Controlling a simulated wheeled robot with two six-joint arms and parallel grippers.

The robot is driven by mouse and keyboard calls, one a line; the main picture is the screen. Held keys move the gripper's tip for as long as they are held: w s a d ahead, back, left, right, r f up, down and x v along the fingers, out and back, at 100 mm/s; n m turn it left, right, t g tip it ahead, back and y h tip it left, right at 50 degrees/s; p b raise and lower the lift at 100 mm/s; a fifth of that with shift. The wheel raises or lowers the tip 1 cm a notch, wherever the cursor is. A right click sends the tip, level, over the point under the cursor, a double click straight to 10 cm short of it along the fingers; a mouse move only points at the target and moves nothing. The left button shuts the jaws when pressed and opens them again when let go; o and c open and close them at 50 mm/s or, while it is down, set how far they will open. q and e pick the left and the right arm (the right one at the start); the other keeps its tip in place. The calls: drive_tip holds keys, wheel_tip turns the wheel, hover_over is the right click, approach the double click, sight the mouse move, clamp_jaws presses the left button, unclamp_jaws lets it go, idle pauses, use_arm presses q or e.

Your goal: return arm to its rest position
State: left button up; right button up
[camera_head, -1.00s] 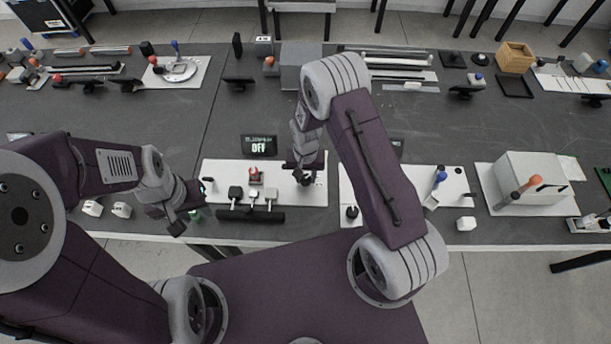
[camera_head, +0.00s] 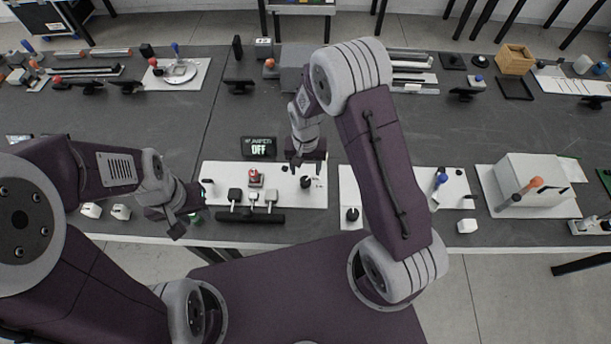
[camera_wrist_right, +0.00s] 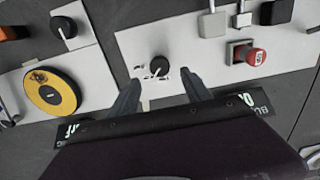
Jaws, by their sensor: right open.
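My right gripper (camera_head: 306,163) is over the back edge of the white panel (camera_head: 222,168), above and behind a black knob (camera_head: 306,182). In the right wrist view its two fingers (camera_wrist_right: 160,93) are spread with nothing between them. The knob (camera_wrist_right: 159,66) stands beyond the fingertips, apart from them, with a white pointer line. My left gripper (camera_head: 184,222) hangs at the left end of the panel, by the table's front edge. Its fingertips are too small and dark to tell whether they are open.
A small display (camera_head: 258,147) behind the panel reads OFF. A white box (camera_head: 530,175) with an orange-tipped lever is at the right. The grey table between front and back rows is mostly clear.

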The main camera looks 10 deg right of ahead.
wheel_tip(320, 180, up, 3)
drive_tip(key=shift+f, duration=0.15)
idle(0.3)
drive_tip(key=s+d+r+t, duration=0.15)
drive_tip(key=d+r, duration=0.25)
drive_tip(key=r, duration=0.5)
drive_tip(key=s+d+n, duration=0.1)
drive_tip(key=s+n, duration=0.2)
drive_tip(key=s, duration=0.9)
drive_tip(key=shift+d, duration=0.35)
